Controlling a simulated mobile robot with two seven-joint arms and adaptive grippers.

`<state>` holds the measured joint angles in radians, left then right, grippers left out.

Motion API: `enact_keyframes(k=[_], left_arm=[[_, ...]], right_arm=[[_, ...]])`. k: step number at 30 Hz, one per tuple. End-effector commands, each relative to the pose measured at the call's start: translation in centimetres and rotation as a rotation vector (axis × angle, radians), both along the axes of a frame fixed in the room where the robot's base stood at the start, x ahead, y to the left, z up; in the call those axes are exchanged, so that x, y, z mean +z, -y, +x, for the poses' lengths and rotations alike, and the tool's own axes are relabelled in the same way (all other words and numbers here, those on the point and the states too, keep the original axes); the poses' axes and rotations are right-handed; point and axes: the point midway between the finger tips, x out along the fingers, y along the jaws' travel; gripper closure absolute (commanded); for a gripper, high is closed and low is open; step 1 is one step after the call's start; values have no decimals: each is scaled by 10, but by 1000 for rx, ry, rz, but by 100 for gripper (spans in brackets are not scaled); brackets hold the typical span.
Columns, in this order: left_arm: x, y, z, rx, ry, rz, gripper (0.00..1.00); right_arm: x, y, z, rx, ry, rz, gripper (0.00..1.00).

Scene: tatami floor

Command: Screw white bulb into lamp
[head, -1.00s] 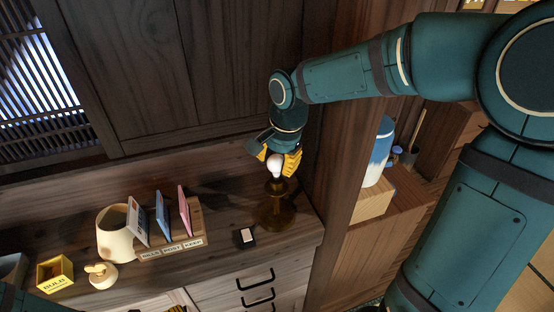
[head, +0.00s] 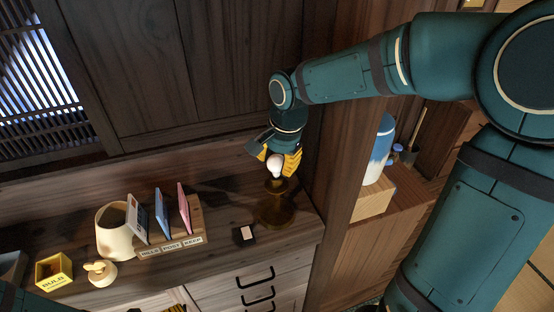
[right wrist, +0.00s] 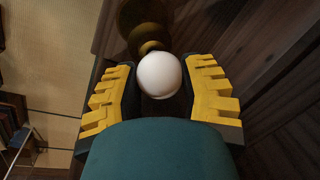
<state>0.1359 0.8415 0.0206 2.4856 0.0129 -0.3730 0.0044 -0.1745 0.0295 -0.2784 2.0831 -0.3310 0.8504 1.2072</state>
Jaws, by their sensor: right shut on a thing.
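The white bulb (head: 275,167) is between the yellow fingers of my right gripper (head: 278,160), which is shut on it. In the right wrist view the round bulb (right wrist: 160,75) sits between the two finger pads (right wrist: 164,92). The brass-brown lamp (head: 276,208) stands on the cabinet top directly below the bulb, and also shows beyond it in the right wrist view (right wrist: 149,45). The bulb's lower end is close to the lamp's top; I cannot tell whether they touch. Of my left gripper only yellow tips (head: 177,308) show at the bottom edge.
A small dark box (head: 243,235) lies left of the lamp. Further left are a card rack (head: 172,245), a cream mug (head: 112,235), a cream figure (head: 101,273) and a yellow bulb box (head: 54,272). A wooden upright (head: 340,170) stands close right of the lamp.

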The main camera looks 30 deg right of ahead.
Motion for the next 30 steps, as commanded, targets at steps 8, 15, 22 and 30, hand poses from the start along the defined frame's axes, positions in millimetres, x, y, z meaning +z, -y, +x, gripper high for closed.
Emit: enact_keyframes(k=[8,15,22,30], left_arm=[[-1,0,0,0,0,0,1],[-1,0,0,0,0,0,1],[-1,0,0,0,0,0,1],[-1,0,0,0,0,0,1]], right_arm=[[-1,0,0,0,0,0,73],[-2,0,0,0,0,0,25],[-2,0,0,0,0,0,25],[24,2,-4,0,5,0,25]])
